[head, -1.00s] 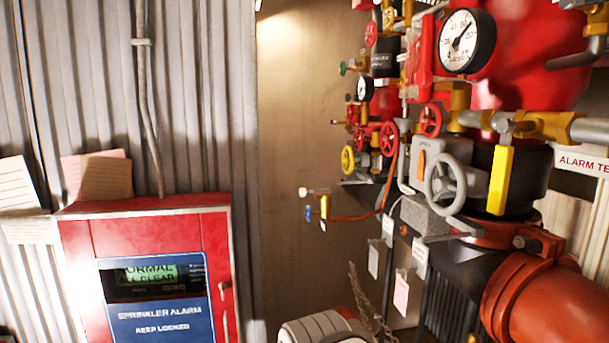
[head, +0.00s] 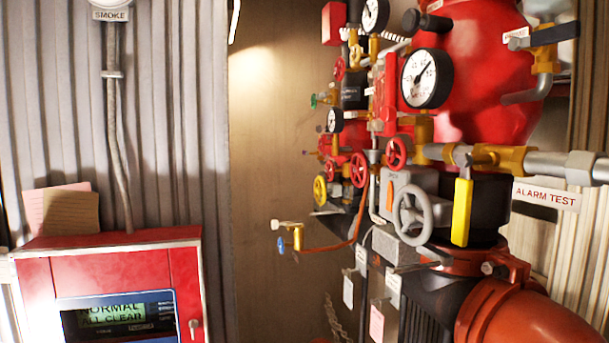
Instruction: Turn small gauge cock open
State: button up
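A red riser assembly (head: 470,110) with several valves fills the right half of the head view. A large white-faced gauge (head: 427,78) faces me on it, with a brass fitting (head: 422,128) below. A smaller gauge (head: 335,120) sits farther back to the left, and a third gauge (head: 375,14) is partly cut off at the top edge. Small brass fittings and coloured handles crowd around these gauges. I cannot tell which one is the small gauge cock, or its position. My gripper is not in view.
A yellow lever (head: 462,210) hangs down on the brass pipe, near a grey handwheel (head: 413,214). A brass tap with a blue handle (head: 296,237) sticks out to the left. A red alarm cabinet (head: 185,270) stands at left. Tags hang below the valves.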

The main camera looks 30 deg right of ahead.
aim_at(320, 143)
jog(key=z, duration=1.55)
jog(key=k, duration=0.85)
jog(key=u, duration=0.7)
jog(key=i, duration=1.25)
jog(key=u, duration=0.1)
